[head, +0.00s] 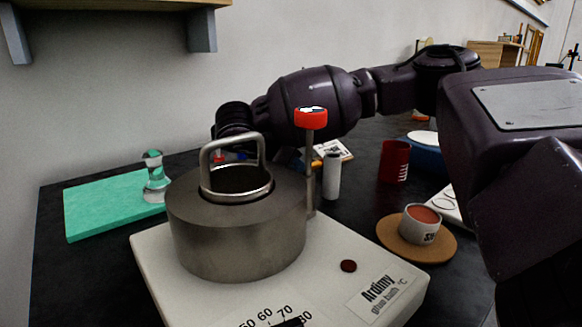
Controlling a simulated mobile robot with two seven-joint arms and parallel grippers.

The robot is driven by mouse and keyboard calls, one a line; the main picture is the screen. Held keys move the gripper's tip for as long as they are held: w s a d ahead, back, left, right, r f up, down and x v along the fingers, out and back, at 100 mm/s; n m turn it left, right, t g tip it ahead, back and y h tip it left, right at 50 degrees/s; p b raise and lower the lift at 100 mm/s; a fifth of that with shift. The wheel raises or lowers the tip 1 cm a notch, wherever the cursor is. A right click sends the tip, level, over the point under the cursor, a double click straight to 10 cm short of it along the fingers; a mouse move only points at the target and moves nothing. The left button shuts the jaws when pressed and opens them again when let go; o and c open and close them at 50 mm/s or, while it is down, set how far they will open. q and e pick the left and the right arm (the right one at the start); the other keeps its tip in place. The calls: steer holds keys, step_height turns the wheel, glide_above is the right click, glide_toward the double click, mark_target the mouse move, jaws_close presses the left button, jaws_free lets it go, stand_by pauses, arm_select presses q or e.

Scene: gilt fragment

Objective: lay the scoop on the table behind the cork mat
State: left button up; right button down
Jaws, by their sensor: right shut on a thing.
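The round cork mat (389,241) lies on the dark table at right, with a small white cup (420,224) of reddish content on it. My right arm reaches across the back from the right. Its gripper (238,150) is at the far side of the metal pot, left of and farther back than the cork mat. The pot and its handle hide most of the fingers. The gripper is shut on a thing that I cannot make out. I cannot identify the scoop anywhere. My left gripper is not in view.
The metal pot (238,238) stands on a white glue bath (160,262) in front. A red-topped stem (311,120) rises beside it. A white cylinder (331,176), red cup (394,161) and blue bowl (424,150) stand behind. A green board (105,206) lies left.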

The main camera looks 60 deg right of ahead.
steer(key=shift+f, duration=0.3)
steer(key=c, duration=1.1)
jaws_free()
steer(key=shift+r, duration=0.5)
steer(key=p+v, duration=0.2)
steer(key=v, duration=0.9)
steer(key=shift+w+a, duration=0.15)
steer(key=shift+a, duration=0.2)
steer(key=shift+r, duration=0.15)
